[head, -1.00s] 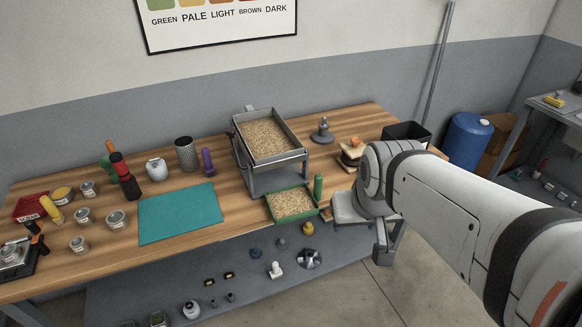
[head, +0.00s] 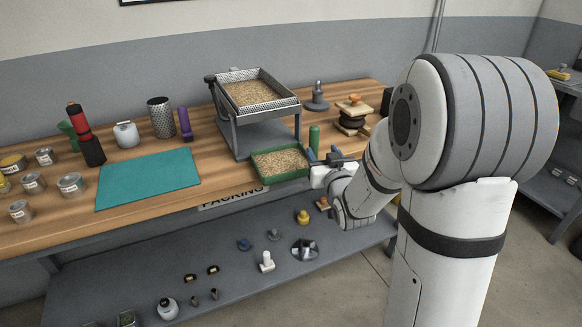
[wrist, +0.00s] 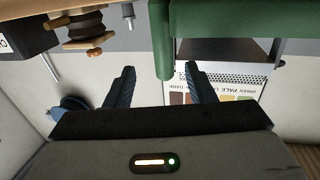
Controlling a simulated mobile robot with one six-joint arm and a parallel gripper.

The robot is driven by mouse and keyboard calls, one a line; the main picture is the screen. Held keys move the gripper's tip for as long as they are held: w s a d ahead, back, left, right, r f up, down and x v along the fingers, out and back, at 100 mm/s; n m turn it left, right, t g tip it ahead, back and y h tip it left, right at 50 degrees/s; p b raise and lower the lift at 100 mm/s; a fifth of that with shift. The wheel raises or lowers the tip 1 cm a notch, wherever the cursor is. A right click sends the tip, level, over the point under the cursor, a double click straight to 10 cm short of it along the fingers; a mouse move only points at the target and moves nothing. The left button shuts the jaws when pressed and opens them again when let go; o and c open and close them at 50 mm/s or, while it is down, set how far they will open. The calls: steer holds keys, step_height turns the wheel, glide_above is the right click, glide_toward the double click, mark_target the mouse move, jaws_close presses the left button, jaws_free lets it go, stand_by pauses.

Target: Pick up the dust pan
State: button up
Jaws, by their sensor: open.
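The dust pan (head: 282,177) is a green, shallow pan full of pale grains at the bench's front edge, below the metal tray. Its upright green handle (head: 314,138) stands at its right end. In the wrist view, which is upside down, the handle (wrist: 161,40) and part of the pan's green wall (wrist: 235,18) show. My gripper (head: 326,157) is just right of the pan, close to the handle. In the wrist view my gripper (wrist: 159,67) is open, and the handle's end appears between its fingertips. I cannot tell whether it touches. The grip area is empty of other things.
A metal tray of grains (head: 296,103) on a grey stand rises behind the pan. A stamp-like stack (head: 353,115) and a grey tamper-shaped piece (head: 317,98) stand to the right at the back. A teal mat (head: 148,180) lies left. A lower shelf (head: 220,262) holds several small objects.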

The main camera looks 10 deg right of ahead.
mark_target(315, 140)
steer(key=w, duration=0.5)
steer(key=w+a, duration=0.1)
steer(key=w, duration=0.1)
steer(key=shift+w+r, duration=0.3)
steer(key=shift+r, duration=0.05)
steer(key=shift+c, duration=0.2)
jaws_close()
